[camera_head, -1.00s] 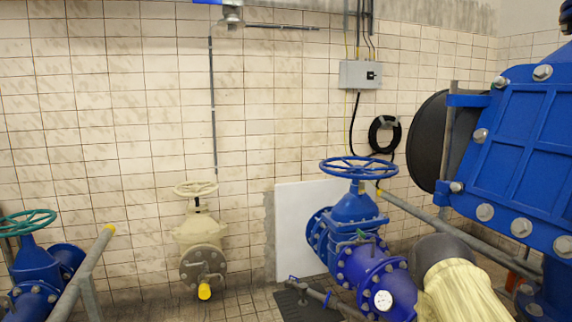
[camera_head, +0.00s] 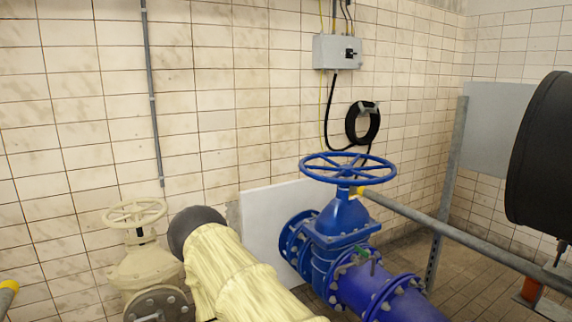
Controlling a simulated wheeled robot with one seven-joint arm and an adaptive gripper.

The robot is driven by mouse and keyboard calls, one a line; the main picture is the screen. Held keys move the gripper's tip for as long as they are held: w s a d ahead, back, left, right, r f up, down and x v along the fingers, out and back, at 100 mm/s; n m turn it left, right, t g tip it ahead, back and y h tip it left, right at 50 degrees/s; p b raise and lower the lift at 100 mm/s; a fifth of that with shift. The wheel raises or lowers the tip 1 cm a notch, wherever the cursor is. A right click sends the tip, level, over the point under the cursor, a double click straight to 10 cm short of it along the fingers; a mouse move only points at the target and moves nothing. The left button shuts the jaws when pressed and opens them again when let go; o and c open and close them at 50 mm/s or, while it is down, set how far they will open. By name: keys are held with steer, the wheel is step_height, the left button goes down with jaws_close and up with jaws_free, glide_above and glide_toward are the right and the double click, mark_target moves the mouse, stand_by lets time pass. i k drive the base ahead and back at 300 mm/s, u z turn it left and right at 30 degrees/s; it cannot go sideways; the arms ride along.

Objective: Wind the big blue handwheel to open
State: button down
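The big blue handwheel (camera_head: 346,181) lies level on top of a blue valve (camera_head: 341,222), right of the picture's middle. Its whole rim and spokes show, and nothing touches it. The valve is bolted into a blue pipe (camera_head: 385,295) that runs toward the lower right. My arm, in a pale yellow sleeve with a dark rounded joint, shows at the lower left of the valve, apart from the wheel in the picture. My gripper is out of view.
A cream valve with its own handwheel (camera_head: 134,212) stands at left, partly hidden by my arm. A grey rail (camera_head: 440,228) runs right from behind the blue valve. A black round flange (camera_head: 545,150) juts in at right. A grey switch box (camera_head: 337,52) hangs on the tiled wall.

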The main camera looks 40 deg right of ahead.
mark_target(344, 170)
steer(key=z, duration=0.35)
steer(key=i, duration=1.4)
steer(key=z, duration=0.85)
